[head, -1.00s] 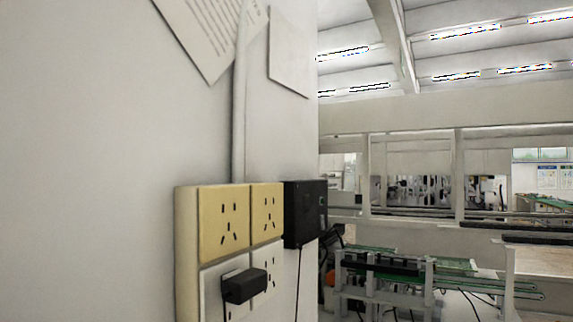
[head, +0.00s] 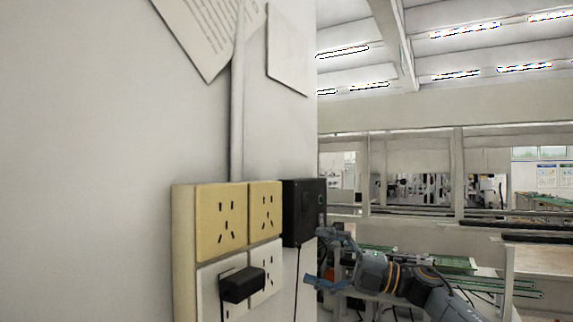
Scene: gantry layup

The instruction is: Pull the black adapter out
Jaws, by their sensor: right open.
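A small black adapter (head: 243,285) is plugged into the lower left white socket of the wall socket block (head: 184,250), at the lower middle of the view. My left gripper is not in view.
A black box (head: 303,212) with a hanging cable is mounted to the right of the yellow sockets, close to my right gripper. Paper sheets (head: 205,35) and a vertical conduit (head: 238,100) are on the wall above. Workbenches with green boards (head: 450,264) stand behind at the right.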

